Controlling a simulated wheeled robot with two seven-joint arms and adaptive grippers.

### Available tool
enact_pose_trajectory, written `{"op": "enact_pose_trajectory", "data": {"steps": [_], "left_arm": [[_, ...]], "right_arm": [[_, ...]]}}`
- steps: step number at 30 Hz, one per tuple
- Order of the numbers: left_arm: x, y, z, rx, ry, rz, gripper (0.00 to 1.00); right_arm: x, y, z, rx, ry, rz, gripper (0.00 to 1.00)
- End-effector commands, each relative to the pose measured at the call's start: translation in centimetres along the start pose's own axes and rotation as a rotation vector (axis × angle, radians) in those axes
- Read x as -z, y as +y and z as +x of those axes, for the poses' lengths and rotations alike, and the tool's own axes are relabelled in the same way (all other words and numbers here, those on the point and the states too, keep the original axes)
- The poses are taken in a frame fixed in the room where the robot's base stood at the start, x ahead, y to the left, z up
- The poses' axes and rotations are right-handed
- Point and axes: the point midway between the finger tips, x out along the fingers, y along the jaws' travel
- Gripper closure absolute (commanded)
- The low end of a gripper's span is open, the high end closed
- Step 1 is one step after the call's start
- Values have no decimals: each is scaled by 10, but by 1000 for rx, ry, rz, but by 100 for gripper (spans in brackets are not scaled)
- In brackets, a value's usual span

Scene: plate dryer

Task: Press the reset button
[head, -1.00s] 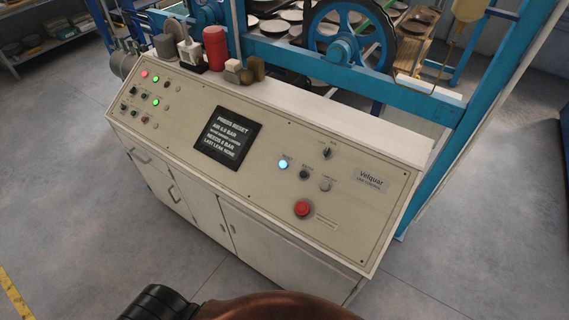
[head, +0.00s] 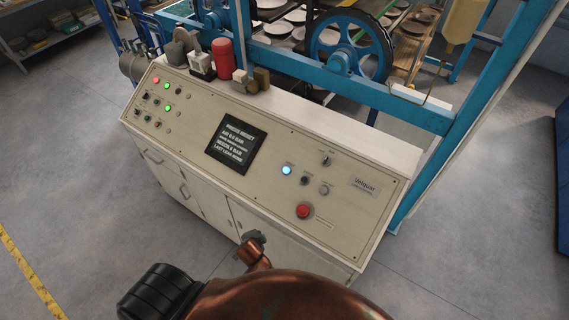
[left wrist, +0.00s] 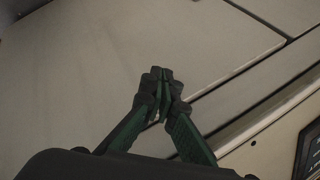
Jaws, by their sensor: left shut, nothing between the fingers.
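The sloped cream control panel (head: 262,190) stands ahead, with a dark screen (head: 230,142) whose top line reads "PRESS RESET". Right of the screen is a lit blue-white button (head: 286,170), with a black knob (head: 304,180), a grey button (head: 324,190) and a large red button (head: 303,211) near it. Their small labels are too blurred to read, so I cannot tell which is marked reset. My left gripper (head: 254,238) is in front of the cabinet, below the panel's front edge, apart from the buttons. In the left wrist view its green fingers (left wrist: 164,78) are shut and empty. My right gripper is out of view.
A red cylinder (head: 222,58) and several small blocks stand on the shelf behind the panel. A blue machine frame (head: 340,95) with a wheel (head: 349,50) rises behind. Cabinet doors (head: 190,190) are below the panel.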

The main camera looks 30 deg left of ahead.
Motion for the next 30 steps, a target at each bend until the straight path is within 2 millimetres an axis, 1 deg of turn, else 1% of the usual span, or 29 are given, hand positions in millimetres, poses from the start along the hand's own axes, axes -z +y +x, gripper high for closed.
{"op": "enact_pose_trajectory", "data": {"steps": [1,2,3,5,6,8,9,11,12,14,15,18,21,24,30], "left_arm": [[15,-30,-26,36,9,16,100],[22,-44,-37,57,13,28,100],[30,-63,-53,86,15,46,100],[43,-91,-76,131,19,76,100],[52,-110,-92,164,22,101,100],[67,-138,-114,220,24,152,100],[77,-156,-127,262,26,197,100],[96,-182,-142,330,26,283,100],[110,-197,-149,378,25,355,100],[132,-216,-155,447,22,469,100],[146,-224,-156,488,20,544,100],[175,-238,-158,567,13,701,100],[193,-244,-160,612,10,794,100],[201,-246,-160,631,8,834,100],[202,-246,-160,632,8,838,100]], "right_arm": [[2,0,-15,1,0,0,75],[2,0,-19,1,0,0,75],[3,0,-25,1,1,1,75],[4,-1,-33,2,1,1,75],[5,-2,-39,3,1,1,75],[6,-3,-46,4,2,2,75],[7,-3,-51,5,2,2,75],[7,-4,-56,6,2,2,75],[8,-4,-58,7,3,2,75],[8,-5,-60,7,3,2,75],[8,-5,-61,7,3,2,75],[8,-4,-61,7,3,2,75],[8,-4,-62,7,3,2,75],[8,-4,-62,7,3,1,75],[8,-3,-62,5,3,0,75]]}}
